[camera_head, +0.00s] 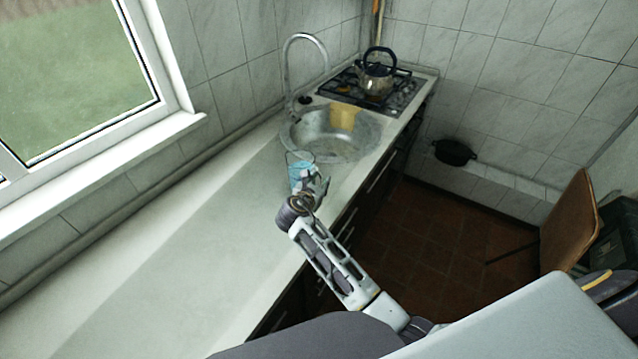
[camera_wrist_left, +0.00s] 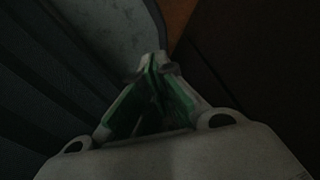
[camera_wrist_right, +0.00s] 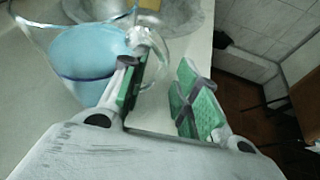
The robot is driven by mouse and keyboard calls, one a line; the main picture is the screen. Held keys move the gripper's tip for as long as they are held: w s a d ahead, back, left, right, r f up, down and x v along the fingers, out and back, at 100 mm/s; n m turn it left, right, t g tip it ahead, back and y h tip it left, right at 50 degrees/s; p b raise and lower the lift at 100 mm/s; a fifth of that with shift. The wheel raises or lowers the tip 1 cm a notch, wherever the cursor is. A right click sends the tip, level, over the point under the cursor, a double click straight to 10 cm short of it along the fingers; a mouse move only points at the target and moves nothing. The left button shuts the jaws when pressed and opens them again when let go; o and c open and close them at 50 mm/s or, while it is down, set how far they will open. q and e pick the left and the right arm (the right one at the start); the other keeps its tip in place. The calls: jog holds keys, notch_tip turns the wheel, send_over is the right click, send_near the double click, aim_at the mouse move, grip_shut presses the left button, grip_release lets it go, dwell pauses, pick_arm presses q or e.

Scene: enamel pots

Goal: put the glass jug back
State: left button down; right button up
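The glass jug (camera_head: 298,172) stands on the countertop in front of the sink, clear at the rim and light blue lower down. In the right wrist view the jug (camera_wrist_right: 82,62) is upright on the left, its clear handle facing my gripper. My right gripper (camera_head: 318,184) is at the handle side of the jug. Its fingers (camera_wrist_right: 165,85) are apart; the left finger overlaps the handle, and I cannot tell whether it is inside the loop. My left gripper (camera_wrist_left: 155,62) has its fingertips together, with nothing seen between them; it is dark there.
The round metal sink (camera_head: 350,150) with a tall tap (camera_head: 290,70) lies behind the jug. A kettle (camera_head: 376,78) stands on the gas stove (camera_head: 400,95) beyond. The countertop (camera_head: 170,250) left of the jug is bare. A chair (camera_head: 570,220) stands at the right.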

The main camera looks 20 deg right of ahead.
jog(key=v, duration=1.2)
dwell(0.3)
dwell(1.6)
